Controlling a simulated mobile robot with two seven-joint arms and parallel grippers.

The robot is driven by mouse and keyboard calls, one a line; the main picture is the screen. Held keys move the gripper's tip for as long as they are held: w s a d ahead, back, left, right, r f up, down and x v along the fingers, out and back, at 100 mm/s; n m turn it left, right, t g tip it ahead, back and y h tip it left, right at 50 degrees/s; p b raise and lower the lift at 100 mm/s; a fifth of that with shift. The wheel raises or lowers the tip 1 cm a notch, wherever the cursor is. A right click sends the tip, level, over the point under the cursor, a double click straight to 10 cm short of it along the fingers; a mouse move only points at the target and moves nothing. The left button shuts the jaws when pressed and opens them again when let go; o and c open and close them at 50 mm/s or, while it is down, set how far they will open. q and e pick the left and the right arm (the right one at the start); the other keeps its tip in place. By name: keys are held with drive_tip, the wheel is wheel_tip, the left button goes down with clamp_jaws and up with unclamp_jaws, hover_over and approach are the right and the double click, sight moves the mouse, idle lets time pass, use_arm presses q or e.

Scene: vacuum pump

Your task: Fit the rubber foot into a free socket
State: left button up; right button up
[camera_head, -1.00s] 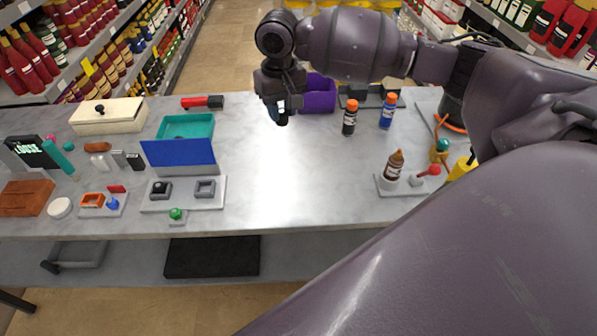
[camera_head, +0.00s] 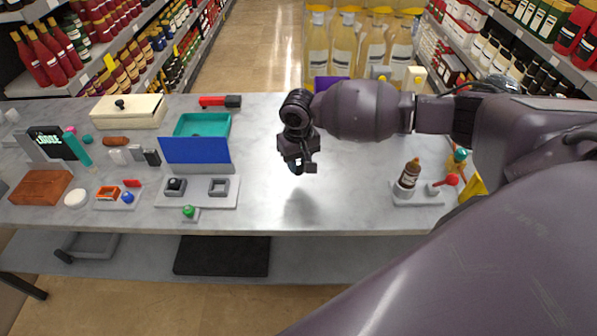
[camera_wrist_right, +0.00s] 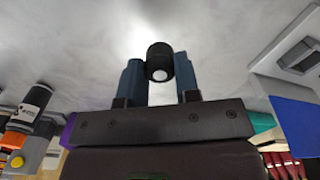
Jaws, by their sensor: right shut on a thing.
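My right gripper (camera_head: 296,168) points down over the middle of the table, to the right of the socket plate. In the right wrist view its blue fingers (camera_wrist_right: 160,80) are shut on the rubber foot (camera_wrist_right: 160,58), a short black cylinder with a pale round end. In the head view the foot is mostly hidden by the gripper. The light grey plate (camera_head: 197,198) has two square sockets. The left socket (camera_head: 174,186) holds a dark round piece; the right socket (camera_head: 219,187) looks empty. A plate with a square socket shows at right in the wrist view (camera_wrist_right: 300,55). My left gripper is out of view.
A blue panel (camera_head: 195,150) stands upright behind the plate, with a teal tray (camera_head: 203,125) behind it. A green button (camera_head: 189,211) sits in front. A bottle (camera_head: 409,173) stands on a small stand at right. The table between gripper and bottle is clear.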

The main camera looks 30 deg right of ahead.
sight(298, 173)
drive_tip(key=shift+f, duration=2.05)
drive_tip(key=o, duration=0.9)
drive_tip(key=shift+f, duration=0.1)
